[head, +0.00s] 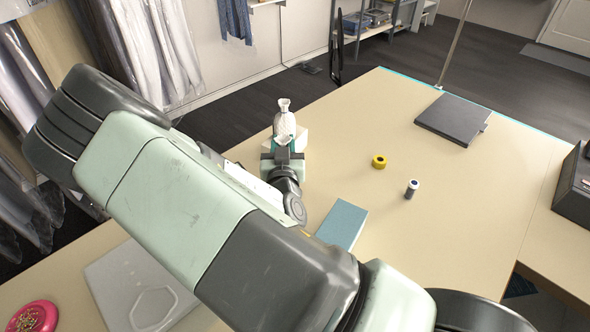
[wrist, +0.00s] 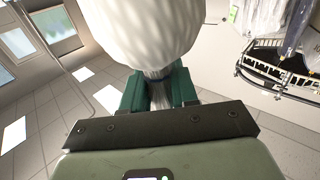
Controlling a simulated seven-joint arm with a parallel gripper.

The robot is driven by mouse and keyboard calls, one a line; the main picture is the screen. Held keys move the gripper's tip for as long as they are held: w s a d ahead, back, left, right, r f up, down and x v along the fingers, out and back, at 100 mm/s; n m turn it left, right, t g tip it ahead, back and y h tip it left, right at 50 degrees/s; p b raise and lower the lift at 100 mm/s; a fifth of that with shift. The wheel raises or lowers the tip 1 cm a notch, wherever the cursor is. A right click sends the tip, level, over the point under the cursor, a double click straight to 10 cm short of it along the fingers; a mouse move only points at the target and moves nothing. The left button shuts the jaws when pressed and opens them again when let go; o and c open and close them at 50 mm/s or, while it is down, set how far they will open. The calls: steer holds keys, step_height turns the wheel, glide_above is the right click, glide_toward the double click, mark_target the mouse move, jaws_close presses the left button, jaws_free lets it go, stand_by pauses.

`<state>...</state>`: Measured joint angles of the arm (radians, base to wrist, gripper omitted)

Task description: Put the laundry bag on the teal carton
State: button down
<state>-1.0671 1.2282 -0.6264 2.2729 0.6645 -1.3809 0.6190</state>
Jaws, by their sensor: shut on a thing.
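The white laundry bag (head: 284,122) has a narrow neck and a flared top in the head view. My gripper (head: 284,151) is shut on it near the far left edge of the table. In the wrist view the pale, ribbed bag (wrist: 152,30) fills the top middle, and its gathered part is between my green fingers (wrist: 158,88). The teal carton (head: 342,223) lies on the table, nearer and to the right of my gripper. My arm hides its near left part. The bag and the carton are apart.
On the table are a yellow roll (head: 379,161), a small capped cylinder (head: 412,189) and a dark flat case (head: 453,119). A dark box (head: 574,185) stands at the right edge. A white panel (head: 110,275) and a pink dish (head: 35,317) lie at near left. Clothes hang at far left.

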steer(key=s+d+r+m+g+h, duration=0.2)
steer(key=s+d+r+m+h, duration=0.15)
steer(key=s+d+h, duration=0.25)
steer(key=s+d+r+m+g+h, duration=0.2)
steer(key=s+d+r+m+h, duration=0.1)
steer(key=s+d+m+h, duration=0.3)
step_height(320, 180, down, 8)
steer(key=s+d+g+h, duration=0.1)
steer(key=s, duration=0.1)
steer(key=shift+d, duration=0.4)
steer(key=shift+f, duration=0.15)
steer(key=c, duration=0.9)
jaws_free()
steer(key=shift+f, duration=0.1)
steer(key=shift+o, duration=0.2)
